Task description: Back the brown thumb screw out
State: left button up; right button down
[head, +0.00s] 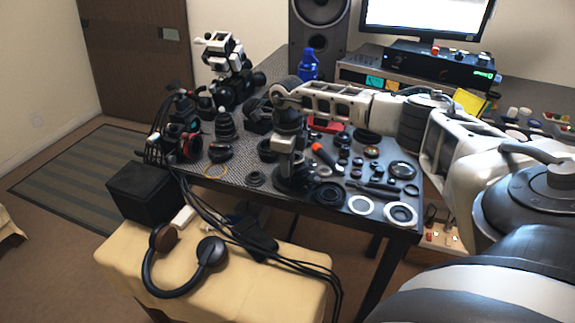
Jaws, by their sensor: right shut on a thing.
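My right arm reaches in from the right, and its gripper (292,184) points down over the front middle of the table, at a dark round lens part (296,190). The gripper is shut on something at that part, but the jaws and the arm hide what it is. I cannot make out the brown thumb screw; if it is at this part, it is covered by the gripper. My left gripper is not in view.
Many dark rings, lens pieces and two pale rings (400,214) lie on the table right of the gripper. Headphones (183,262) lie on a cloth-covered stool in front.

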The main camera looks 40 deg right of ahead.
jog(key=n, duration=0.3)
jog(key=shift+n+b, duration=0.3)
jog(key=shift+b, duration=0.05)
pick_arm(q)
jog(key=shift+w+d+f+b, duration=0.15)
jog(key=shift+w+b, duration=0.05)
jog(key=shift+b, duration=0.1)
pick_arm(e)
jog(key=shift+n, duration=1.5)
jog(key=c, duration=1.3)
grip_release()
jog(key=shift+o, duration=0.2)
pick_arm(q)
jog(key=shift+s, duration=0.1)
pick_arm(e)
notch_tip(320, 180, up, 8)
jog(key=p, duration=0.6)
jog(key=shift+r+p, duration=0.1)
jog(key=shift+p, duration=0.2)
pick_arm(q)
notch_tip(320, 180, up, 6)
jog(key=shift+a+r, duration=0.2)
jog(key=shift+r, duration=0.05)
